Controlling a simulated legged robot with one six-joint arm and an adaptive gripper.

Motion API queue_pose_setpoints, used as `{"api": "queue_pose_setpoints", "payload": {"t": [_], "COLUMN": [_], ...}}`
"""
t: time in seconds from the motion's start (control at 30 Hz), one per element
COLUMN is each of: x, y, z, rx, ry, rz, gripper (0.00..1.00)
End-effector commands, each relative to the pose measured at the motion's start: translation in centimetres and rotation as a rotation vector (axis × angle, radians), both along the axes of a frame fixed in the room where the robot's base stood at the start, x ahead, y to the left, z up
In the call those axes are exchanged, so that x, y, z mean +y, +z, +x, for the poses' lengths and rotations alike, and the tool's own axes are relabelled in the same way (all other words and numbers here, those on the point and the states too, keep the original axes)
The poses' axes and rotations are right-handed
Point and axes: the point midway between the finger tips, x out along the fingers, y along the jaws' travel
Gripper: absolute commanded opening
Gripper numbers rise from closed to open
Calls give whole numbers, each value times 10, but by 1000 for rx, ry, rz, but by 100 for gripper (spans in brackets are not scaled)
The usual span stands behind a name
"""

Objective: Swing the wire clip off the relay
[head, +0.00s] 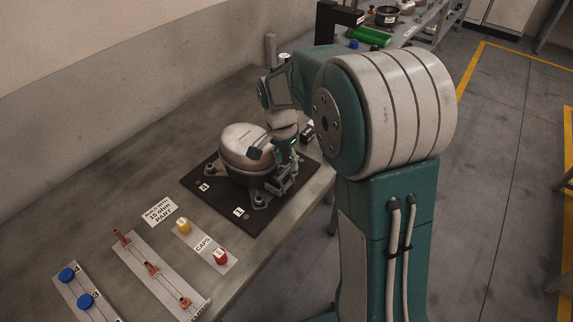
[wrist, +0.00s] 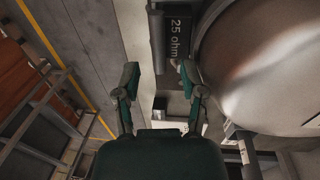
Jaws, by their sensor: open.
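The compressor (head: 243,147), a rounded metal dome on a footed base, stands on a dark mat (head: 215,208) in the head view. Its shiny dome (wrist: 270,60) fills the right of the wrist view. My gripper (wrist: 159,78) is open, its two fingers apart with nothing seen held between them. In the head view it is low at the compressor's right side. A dark block marked "25 ohm" (wrist: 172,38) lies just beyond the fingertips, beside the dome. I cannot make out the wire clip or tell which part is the relay; my arm hides part of that side.
A strip with yellow (head: 184,226) and red caps (head: 221,257), a paper note (head: 160,212) and a strip of copper-coloured parts (head: 151,268) lie in front. Blue knobs (head: 67,274) are at lower left. The wall stands behind; the bench's left part is clear.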

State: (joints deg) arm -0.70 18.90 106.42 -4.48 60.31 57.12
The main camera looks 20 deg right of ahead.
Motion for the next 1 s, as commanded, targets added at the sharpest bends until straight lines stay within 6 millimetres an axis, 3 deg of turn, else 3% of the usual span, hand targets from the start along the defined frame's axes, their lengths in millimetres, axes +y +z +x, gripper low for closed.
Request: {"api": "queue_pose_setpoints", "payload": {"t": [0.13, 0.43, 0.47, 0.57, 0.6, 1.0], "x": [-1, -2, -2, -1, -1, -1], "y": [-14, -17, -17, -17, -17, -18], "z": [-2, -2, -2, -2, -2, -2], "rx": [2, -1, -1, -1, -1, -2], "ry": [0, 0, 0, 0, 0, 0], "rz": [0, 1, 1, 0, 0, 1], "gripper": [53, 53, 49, 4, 0, 0]}}
